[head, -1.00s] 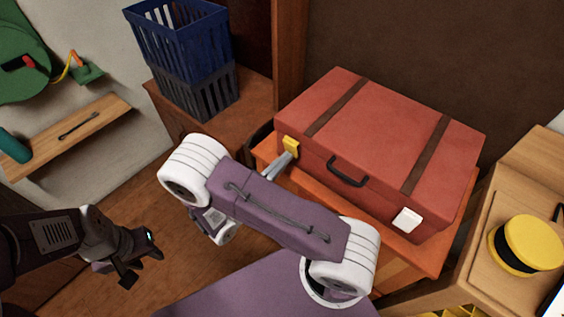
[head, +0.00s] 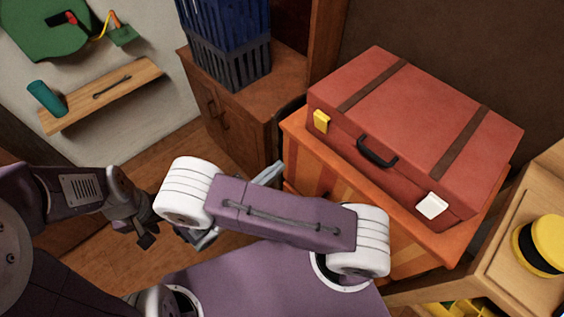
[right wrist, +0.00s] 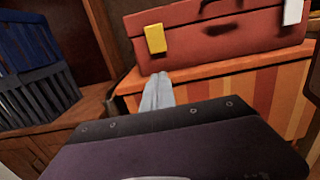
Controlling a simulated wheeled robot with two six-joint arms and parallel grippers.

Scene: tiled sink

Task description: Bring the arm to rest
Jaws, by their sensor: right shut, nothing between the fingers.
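My right gripper (head: 270,173) shows in the head view as pale grey-blue fingers behind my purple arm link. In the right wrist view its fingers (right wrist: 157,92) are together with nothing between them, in front of the orange striped stand. They are apart from the red suitcase (head: 415,125) and below its yellow latch (head: 321,121). The latch also shows in the right wrist view (right wrist: 155,39). The suitcase lid is shut. My left gripper (head: 146,238) hangs at the left over the floor, dark and small; its jaw opening is unclear.
The suitcase lies on an orange striped stand (head: 296,135). Blue and grey baskets (head: 232,62) stand on a brown cabinet (head: 286,77) to the left. A wooden unit with a yellow and black round object (head: 543,243) is at the right. Open floor shows at the left.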

